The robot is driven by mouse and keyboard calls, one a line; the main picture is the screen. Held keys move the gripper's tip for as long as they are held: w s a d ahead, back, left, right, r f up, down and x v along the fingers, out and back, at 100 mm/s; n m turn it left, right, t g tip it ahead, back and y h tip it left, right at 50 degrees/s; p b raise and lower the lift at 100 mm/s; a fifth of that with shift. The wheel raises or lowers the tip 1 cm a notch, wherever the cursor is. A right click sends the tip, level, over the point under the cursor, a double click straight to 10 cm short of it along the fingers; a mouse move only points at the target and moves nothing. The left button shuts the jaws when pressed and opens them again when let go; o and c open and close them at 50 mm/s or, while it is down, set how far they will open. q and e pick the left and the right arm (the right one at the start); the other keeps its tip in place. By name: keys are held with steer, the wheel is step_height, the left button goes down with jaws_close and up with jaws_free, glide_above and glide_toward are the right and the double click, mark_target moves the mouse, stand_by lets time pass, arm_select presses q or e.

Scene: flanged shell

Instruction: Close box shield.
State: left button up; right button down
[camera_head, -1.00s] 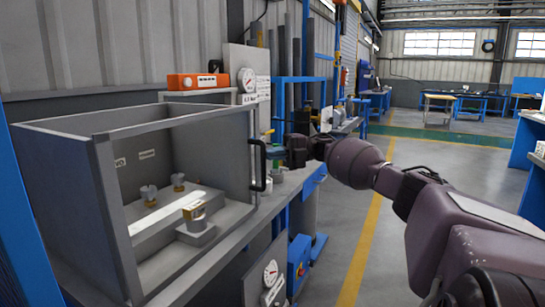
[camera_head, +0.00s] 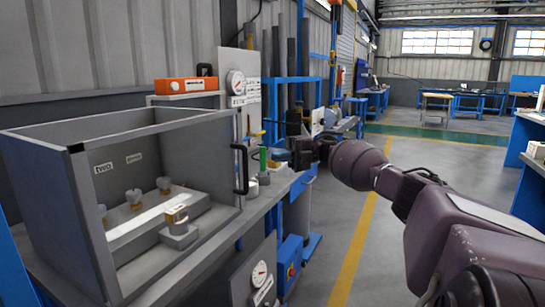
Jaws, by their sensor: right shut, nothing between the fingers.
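The grey box (camera_head: 92,205) stands on the bench at the left, open at the top. Its front side lets the inside show, with brass and grey fittings on a light block. The shield (camera_head: 205,165) is the panel at the box's right side; a black handle (camera_head: 241,170) stands upright on its edge. My right gripper (camera_head: 297,153) is right of the handle, apart from it, and shut with nothing in it. My left gripper is not in view.
An orange case (camera_head: 188,85) and a round gauge (camera_head: 236,82) are behind the box. A green-topped item (camera_head: 263,160) stands on the bench between handle and gripper. The floor to the right is open.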

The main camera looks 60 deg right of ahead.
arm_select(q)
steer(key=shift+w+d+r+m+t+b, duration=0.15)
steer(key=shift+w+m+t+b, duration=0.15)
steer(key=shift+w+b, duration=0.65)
arm_select(e)
steer(key=w+v, duration=0.1)
steer(key=v, duration=0.5)
steer(key=shift+s+d+f, duration=0.2)
steer(key=shift+d, duration=0.5)
steer(key=shift+f, duration=0.1)
